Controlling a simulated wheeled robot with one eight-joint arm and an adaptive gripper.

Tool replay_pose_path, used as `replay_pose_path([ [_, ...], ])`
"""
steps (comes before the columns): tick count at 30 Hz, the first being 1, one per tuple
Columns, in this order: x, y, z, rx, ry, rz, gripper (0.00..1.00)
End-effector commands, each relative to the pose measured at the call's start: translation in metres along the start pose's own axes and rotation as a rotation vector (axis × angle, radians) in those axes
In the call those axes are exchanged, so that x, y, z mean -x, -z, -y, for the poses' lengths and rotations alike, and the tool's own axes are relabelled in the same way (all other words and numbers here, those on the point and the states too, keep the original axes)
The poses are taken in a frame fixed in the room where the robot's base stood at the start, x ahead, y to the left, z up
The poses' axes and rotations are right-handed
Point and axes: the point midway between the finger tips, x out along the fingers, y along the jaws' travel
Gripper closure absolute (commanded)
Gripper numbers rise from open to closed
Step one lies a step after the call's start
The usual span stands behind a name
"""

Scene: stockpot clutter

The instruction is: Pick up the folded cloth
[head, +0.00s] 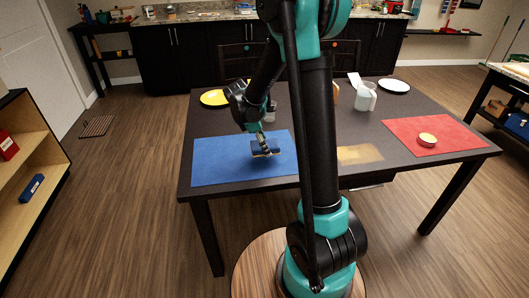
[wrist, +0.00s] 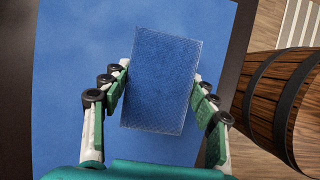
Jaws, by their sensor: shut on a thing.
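The folded cloth (wrist: 162,80) is a dark blue rectangle between the fingers of my gripper (wrist: 161,98) in the wrist view. The fingers press on its left and right sides, so the gripper is shut on it. In the head view the cloth (head: 264,147) shows small and dark under my gripper (head: 264,143), over the blue mat (head: 215,162). The mat also shows behind the cloth in the wrist view (wrist: 80,60). I cannot tell whether the cloth touches the mat.
My arm hides the table's middle.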

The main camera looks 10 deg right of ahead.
Motion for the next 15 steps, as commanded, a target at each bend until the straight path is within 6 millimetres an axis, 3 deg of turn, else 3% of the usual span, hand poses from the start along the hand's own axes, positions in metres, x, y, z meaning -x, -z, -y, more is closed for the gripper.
replay_pose_path([
  [6, 0.059, -0.025, 0.001, 0.0, 0.0, 0.0, 0.74],
  [15, 0.122, -0.051, 0.001, 0.0, 0.0, 0.0, 0.74],
])
